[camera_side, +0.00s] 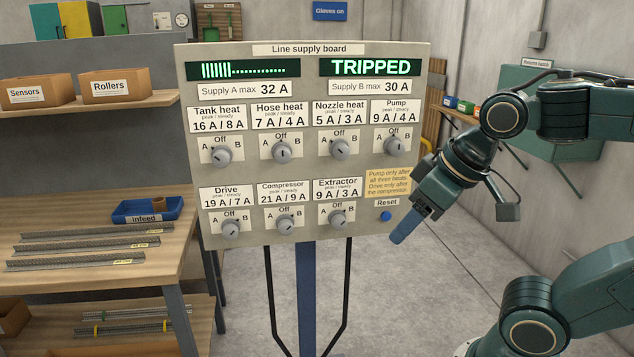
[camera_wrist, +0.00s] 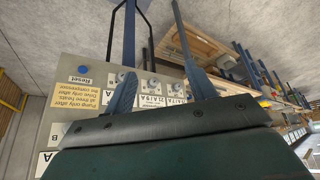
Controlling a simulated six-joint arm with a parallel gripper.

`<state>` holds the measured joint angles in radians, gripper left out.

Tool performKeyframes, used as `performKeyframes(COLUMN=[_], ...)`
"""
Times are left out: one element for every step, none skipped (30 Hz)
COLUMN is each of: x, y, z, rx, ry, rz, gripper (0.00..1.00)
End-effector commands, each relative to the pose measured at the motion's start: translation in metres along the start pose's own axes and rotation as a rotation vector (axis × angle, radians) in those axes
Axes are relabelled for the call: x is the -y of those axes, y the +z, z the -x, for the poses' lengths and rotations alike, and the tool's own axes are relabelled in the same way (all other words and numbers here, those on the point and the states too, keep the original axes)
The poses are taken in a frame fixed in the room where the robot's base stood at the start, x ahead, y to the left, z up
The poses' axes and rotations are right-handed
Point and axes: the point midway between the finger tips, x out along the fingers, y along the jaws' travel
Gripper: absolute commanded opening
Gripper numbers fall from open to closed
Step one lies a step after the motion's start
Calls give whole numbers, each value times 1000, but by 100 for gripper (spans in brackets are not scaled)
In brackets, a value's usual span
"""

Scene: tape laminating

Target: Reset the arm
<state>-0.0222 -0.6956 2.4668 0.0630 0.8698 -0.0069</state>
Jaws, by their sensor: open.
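My gripper (camera_side: 405,228) is at the lower right of the line supply board (camera_side: 437,110), its blue fingers pointing down and left, close to the blue Reset button (camera_side: 386,216). In the side view the fingers overlap, but the wrist view shows my gripper (camera_wrist: 158,78) with its two fingers spread and nothing between them. The Reset button also shows in the wrist view (camera_wrist: 83,69), left of the fingers, with the board upside down there. No contact between finger and button is visible. The Supply B display (camera_side: 371,67) reads TRIPPED.
Several rotary knobs fill the board, including Pump (camera_side: 396,146) and Extractor (camera_side: 338,220). The Supply A display (camera_side: 243,69) shows a partly lit bar. A workbench (camera_side: 130,275) with rails and a blue infeed tray (camera_side: 147,218) is at left. Floor right of the board is clear.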

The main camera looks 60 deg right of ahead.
Motion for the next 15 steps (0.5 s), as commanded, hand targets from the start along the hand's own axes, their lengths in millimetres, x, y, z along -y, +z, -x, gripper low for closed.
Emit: performKeyframes(x=[2, 3, 5, 6, 6, 7, 7, 7, 8, 8, 7, 7, 7, 7, 7], y=[6, 10, 13, 15, 16, 18, 18, 19, 19, 19, 19, 18, 18, 18, 18], z=[1, 2, 2, 2, 3, 3, 3, 3, 3, 3, 3, 3, 3, 3, 3], rx=[0, 3, 5, 6, 7, 9, 9, 10, 10, 10, 10, 10, 10, 10, 10], ry=[-9, -15, -21, -24, -26, -29, -30, -31, -31, -31, -31, -31, -31, -31, -31], rz=[5, 10, 14, 16, 18, 20, 21, 22, 22, 22, 22, 22, 22, 22, 22], gripper=[56, 56, 56, 56, 56, 56, 56, 56, 56, 56, 56, 56, 56, 56, 56])
